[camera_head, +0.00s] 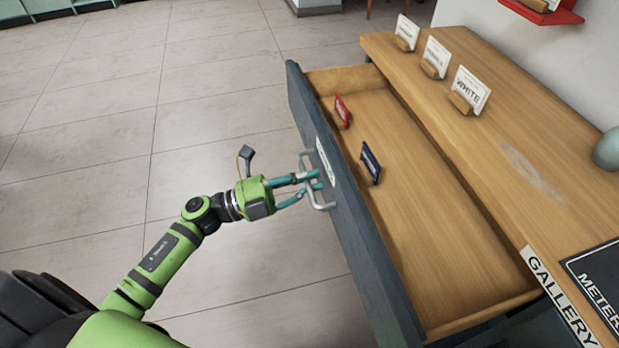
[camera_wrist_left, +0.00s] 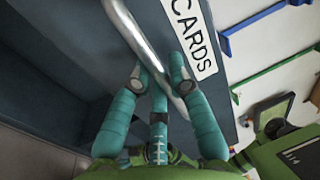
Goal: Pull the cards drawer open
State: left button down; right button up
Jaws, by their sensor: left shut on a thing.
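The cards drawer (camera_head: 350,210) has a dark blue-grey front and a wooden inside, and it stands pulled well out of the wooden-topped cabinet. Its metal bar handle (camera_head: 309,182) is on the front, beside a white label that reads CARDS (camera_wrist_left: 193,38) in the left wrist view. My left gripper (camera_head: 312,180) is shut on the handle, which also shows between its teal fingers in the left wrist view (camera_wrist_left: 150,55). A red card (camera_head: 342,110) and a dark blue card (camera_head: 371,163) stand inside the drawer. My right gripper is not in view.
The cabinet top (camera_head: 480,140) carries several white cards in wooden holders, one reading WHITE (camera_head: 469,92). The tiled floor (camera_head: 200,90) left of the drawer is clear.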

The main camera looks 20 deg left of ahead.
pick_arm(q)
jog(key=c, duration=1.2)
grip_release()
jog(key=shift+o, duration=0.2)
jog(key=v, duration=1.2)
